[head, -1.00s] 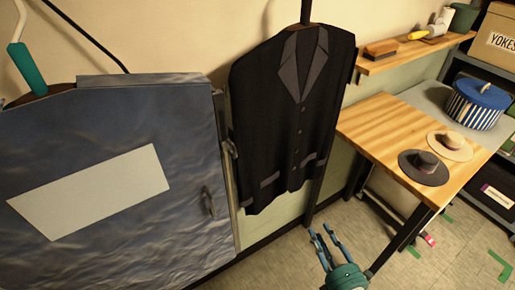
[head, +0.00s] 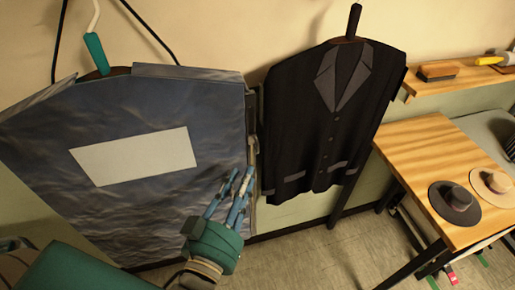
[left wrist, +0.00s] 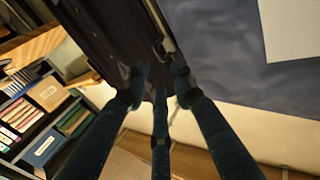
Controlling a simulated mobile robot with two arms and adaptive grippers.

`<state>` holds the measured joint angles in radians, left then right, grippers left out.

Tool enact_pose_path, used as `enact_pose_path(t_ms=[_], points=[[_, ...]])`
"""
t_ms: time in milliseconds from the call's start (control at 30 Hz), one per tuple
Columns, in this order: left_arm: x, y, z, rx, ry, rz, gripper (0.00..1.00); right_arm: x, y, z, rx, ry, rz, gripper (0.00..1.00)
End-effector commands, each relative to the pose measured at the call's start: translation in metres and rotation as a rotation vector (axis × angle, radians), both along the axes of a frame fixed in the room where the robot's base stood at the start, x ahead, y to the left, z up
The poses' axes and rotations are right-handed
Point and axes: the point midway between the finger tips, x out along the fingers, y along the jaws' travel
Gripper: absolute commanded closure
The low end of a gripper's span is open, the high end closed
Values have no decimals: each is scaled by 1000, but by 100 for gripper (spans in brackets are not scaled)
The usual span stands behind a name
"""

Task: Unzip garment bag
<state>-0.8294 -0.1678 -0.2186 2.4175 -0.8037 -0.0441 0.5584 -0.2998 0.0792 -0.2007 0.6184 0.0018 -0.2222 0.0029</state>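The blue-grey garment bag (head: 110,205) with a white label (head: 135,157) hangs at the left of the head view. It also fills the upper right of the left wrist view (left wrist: 230,75). A metal zip slider (head: 253,146) sits on the bag's right edge; a metal pull shows near that edge in the wrist view (left wrist: 165,46). My left gripper (head: 234,184) is in front of the bag's lower right part, fingers spread and empty. Its fingertips (left wrist: 157,80) lie below the pull in the wrist view, with no contact visible.
A dark jacket (head: 330,125) hangs just right of the bag. A wooden table (head: 420,165) with two hats stands at the right, below a wall shelf (head: 445,82) with a brush. The floor (head: 310,260) in front of the jacket is clear.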

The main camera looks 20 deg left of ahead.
Motion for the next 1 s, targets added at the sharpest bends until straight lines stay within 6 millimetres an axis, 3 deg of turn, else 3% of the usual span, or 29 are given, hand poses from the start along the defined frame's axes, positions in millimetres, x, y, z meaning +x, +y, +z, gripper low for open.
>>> enact_pose_path(t_ms=[500, 967, 1000], points=[[80, 0, 3, 1, -2, -1, 75, 1, 0, 38, -1, -3, 4, 68], [92, 1, 0, 0, 0, 0, 75, 1, 0, 40, 0, -4, 4, 68], [92, 1, 0, 0, 0, 0, 81, 1, 0, 40, 0, -4, 4, 68]])
